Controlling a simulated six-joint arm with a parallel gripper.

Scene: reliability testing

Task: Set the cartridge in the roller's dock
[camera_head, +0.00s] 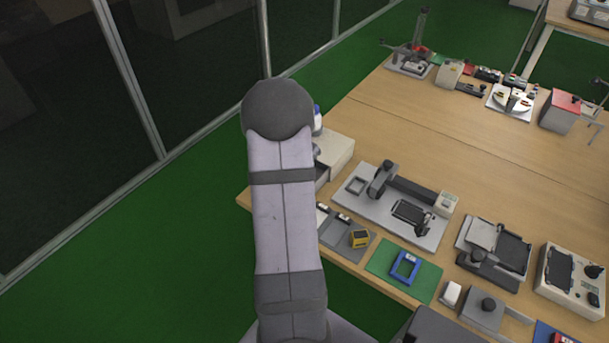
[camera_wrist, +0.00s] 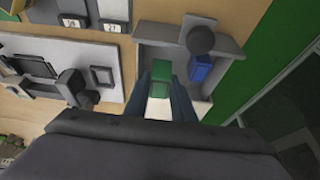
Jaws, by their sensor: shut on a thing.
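A green cartridge (camera_wrist: 160,71) sits between the two dark fingers of my gripper (camera_wrist: 161,82) in the wrist view. The fingers are shut on it, over the grey tray with the blue block. The roller fixture is a light grey plate (camera_head: 370,207) with a dark roller arm (camera_head: 414,190) and a small square frame (camera_head: 356,185). In the wrist view the fixture's dark knob (camera_wrist: 72,82) is left of my gripper, apart from the cartridge. In the head view my arm hides the gripper and cartridge.
A blue block (camera_wrist: 201,69) and a round dark knob (camera_wrist: 200,40) are right of the cartridge. A pale drawer box (camera_head: 338,149) stands behind my arm. A yellow block (camera_head: 359,238) and a blue frame on a green mat (camera_head: 383,259) lie in front.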

